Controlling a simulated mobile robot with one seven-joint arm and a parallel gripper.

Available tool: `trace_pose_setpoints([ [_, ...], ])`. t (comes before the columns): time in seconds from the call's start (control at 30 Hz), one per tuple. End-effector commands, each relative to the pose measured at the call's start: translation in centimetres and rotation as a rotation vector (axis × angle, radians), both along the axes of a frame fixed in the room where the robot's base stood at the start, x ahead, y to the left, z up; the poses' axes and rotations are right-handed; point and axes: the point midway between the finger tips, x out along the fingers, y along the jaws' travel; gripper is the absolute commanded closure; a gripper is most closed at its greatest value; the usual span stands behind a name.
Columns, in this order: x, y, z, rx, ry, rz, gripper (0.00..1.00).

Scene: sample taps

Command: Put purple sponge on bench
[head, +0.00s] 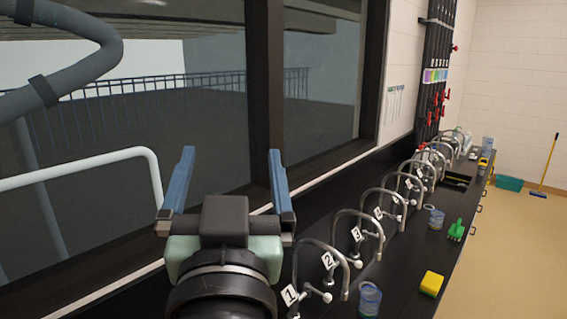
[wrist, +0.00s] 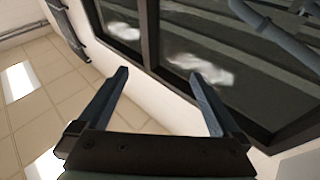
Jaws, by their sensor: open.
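The black bench (head: 405,262) runs along the wall under the window, on the right of the head view. I cannot make out a purple sponge in either view. A yellow sponge (head: 432,283) lies near the bench's front edge. My gripper (head: 231,152) is raised in front of the window, up and to the left of the bench. Its two blue fingers are wide apart with nothing between them. In the wrist view my gripper (wrist: 158,73) is also open and empty, facing the wall, window frame and ceiling.
Several curved taps with number cards line the bench, the closest being tap 1 (head: 290,295). A clear beaker (head: 370,298), a green brush (head: 456,230) and a sink (head: 456,181) are along it. A teal bucket (head: 509,183) and yellow broom (head: 546,165) stand on the open floor.

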Motion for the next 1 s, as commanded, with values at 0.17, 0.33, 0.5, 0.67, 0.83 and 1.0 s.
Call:
trace_pose_setpoints([
  [0.17, -5.8, -4.8, 10.3, -0.030, -0.373, -0.126, 0.00],
  [0.33, -8.9, -6.3, 13.5, -0.046, -0.513, -0.181, 0.00],
  [0.5, -9.1, -6.4, 13.8, -0.049, -0.524, -0.185, 0.00],
  [0.67, -9.1, -6.4, 13.7, -0.048, -0.521, -0.184, 0.00],
  [0.83, -9.0, -6.3, 11.1, -0.046, -0.520, -0.180, 0.00],
  [1.0, -9.0, -6.2, 8.2, -0.044, -0.519, -0.175, 0.00],
])
